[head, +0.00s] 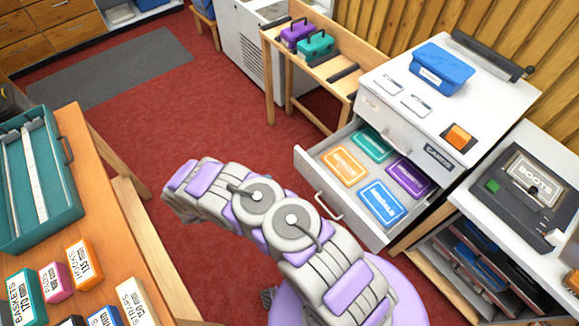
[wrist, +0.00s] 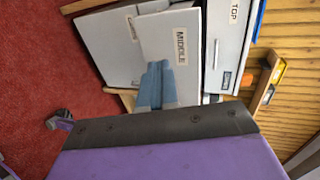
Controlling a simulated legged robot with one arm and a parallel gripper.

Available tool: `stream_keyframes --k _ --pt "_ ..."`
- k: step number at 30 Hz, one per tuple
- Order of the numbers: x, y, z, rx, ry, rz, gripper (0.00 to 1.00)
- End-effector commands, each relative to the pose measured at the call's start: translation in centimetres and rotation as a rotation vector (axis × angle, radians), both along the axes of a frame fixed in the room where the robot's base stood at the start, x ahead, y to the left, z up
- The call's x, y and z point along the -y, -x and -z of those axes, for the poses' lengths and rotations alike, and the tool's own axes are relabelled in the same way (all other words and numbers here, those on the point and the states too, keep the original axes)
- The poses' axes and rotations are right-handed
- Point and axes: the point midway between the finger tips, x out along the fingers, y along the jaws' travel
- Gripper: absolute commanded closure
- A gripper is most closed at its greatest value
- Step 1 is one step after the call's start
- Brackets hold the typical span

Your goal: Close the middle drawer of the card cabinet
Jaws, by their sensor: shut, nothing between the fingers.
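The white card cabinet (head: 410,125) stands at the right in the head view, with a top front carrying a CARDS label. Below that front, a drawer (head: 318,190) is pulled out, holding orange, green, purple and blue cards. In the wrist view the middle drawer front (wrist: 171,38), labelled MIDDLE, stands before the top drawer front (wrist: 228,45), labelled TOP. My gripper (wrist: 155,75) is shut and empty, its blue-grey fingers overlapping the lower part of the middle front. I cannot tell whether they touch it. The fingers do not show clearly in the head view.
Another pale front (wrist: 104,45) is left of the middle one. A blue box (head: 440,70) sits on the cabinet. A wooden bench (head: 100,170) with a teal tray (head: 70,195) is left. Red floor between is clear.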

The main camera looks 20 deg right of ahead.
Motion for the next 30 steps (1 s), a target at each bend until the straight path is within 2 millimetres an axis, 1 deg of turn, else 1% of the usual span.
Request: stream_keyframes --k 5,17,21,25,30 --pt "2.0 -0.7 0.8 0.001 0.002 0.005 1.0" --pt "8.8 -3.1 3.1 0.001 0.003 0.006 1.0" --pt "10.7 -3.8 3.0 0.001 0.003 0.005 1.0" --pt "11.7 -4.3 2.9 0.004 0.003 0.003 1.0" --pt "12.3 -4.5 2.8 0.005 0.002 0.004 1.0"
